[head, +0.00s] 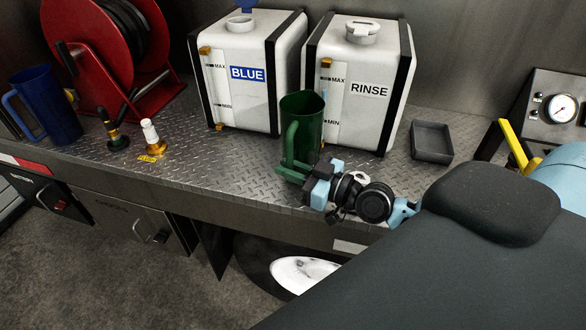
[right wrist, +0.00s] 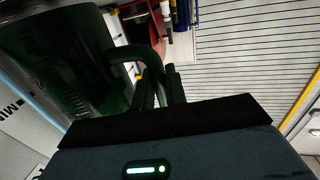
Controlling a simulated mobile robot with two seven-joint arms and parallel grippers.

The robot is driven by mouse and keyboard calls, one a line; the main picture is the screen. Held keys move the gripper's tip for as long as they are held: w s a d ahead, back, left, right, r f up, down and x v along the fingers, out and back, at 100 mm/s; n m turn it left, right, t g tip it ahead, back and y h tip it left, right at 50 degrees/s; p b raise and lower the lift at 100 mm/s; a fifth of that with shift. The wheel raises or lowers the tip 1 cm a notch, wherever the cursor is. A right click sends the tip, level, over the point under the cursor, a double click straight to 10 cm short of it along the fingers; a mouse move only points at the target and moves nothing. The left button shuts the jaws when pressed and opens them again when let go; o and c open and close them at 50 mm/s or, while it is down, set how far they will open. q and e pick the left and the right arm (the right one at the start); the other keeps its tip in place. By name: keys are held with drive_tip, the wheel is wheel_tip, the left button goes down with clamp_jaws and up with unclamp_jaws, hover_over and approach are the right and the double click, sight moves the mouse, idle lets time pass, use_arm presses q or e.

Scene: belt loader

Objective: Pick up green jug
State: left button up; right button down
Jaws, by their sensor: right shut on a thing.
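The green jug (head: 302,122) is upright at the front of the metal counter, in front of the white tanks. Its handle faces the front left. My right gripper (head: 298,172) is at the lower part of the handle and shut on it. In the right wrist view the dark green jug (right wrist: 75,65) fills the upper left, with its handle between the fingers of my right gripper (right wrist: 168,88). Whether the jug's base touches the counter is hidden by the gripper. My left gripper is not in view.
The BLUE tank (head: 245,95) and RINSE tank (head: 372,95) stand behind the jug. A blue jug (head: 45,105), red hose reel (head: 90,50) and two nozzles (head: 152,138) are left. A grey tray (head: 432,142) is right. The counter (head: 215,160) is clear left of the jug.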

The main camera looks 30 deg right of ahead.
wheel_tip(320, 180, up, 3)
drive_tip(key=shift+f, duration=0.1)
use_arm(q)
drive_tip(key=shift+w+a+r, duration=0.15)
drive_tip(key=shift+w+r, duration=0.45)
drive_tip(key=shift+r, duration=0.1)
use_arm(e)
drive_tip(key=s+a, duration=0.3)
drive_tip(key=s, duration=0.4)
drive_tip(key=s+a+r, duration=0.1)
drive_tip(key=s+a, duration=0.3)
drive_tip(key=s, duration=0.3)
drive_tip(key=shift+a, duration=0.3)
drive_tip(key=shift+r, duration=0.15)
